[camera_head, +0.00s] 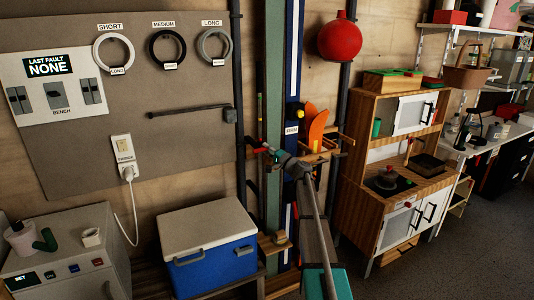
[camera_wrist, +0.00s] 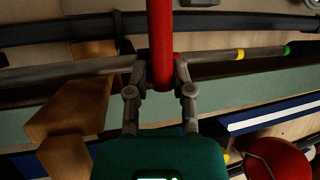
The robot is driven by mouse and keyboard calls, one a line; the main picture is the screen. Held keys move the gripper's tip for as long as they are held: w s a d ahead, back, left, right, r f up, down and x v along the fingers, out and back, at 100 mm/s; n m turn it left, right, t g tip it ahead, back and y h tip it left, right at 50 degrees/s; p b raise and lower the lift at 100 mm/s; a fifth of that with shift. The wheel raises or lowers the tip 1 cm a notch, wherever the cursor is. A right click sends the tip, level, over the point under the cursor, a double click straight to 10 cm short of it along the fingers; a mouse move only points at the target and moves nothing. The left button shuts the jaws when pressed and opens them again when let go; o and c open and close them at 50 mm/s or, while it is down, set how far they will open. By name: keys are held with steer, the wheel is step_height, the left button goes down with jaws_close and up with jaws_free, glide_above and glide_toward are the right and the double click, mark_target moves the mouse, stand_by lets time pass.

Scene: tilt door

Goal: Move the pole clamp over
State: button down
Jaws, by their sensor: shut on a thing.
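In the wrist view my gripper (camera_wrist: 160,78) is shut on a red bar (camera_wrist: 161,35), which looks like the pole clamp's handle. The bar runs from between the fingers to the top edge of the picture. A thin grey pole (camera_wrist: 220,57) with yellow and green bands near one end crosses behind the fingers; the fingers hide where the bar and pole meet. In the head view the red bar (camera_head: 259,150) shows small at the tip of my gripper (camera_head: 270,152), in front of the upright green board (camera_head: 274,80). The clamp's body cannot be made out.
Upright dark posts and a blue-white board (camera_head: 293,60) stand around the gripper. Orange tools (camera_head: 317,125) hang close on its right, and a red ball (camera_head: 340,40) hangs above right. A blue cooler (camera_head: 210,255) stands below left. A wooden play kitchen (camera_head: 395,180) stands right.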

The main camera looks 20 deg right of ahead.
steer(key=shift+w+r, duration=0.1)
steer(key=shift+w, duration=0.05)
steer(key=c, duration=0.6)
jaws_free()
steer(key=shift+r, duration=0.1)
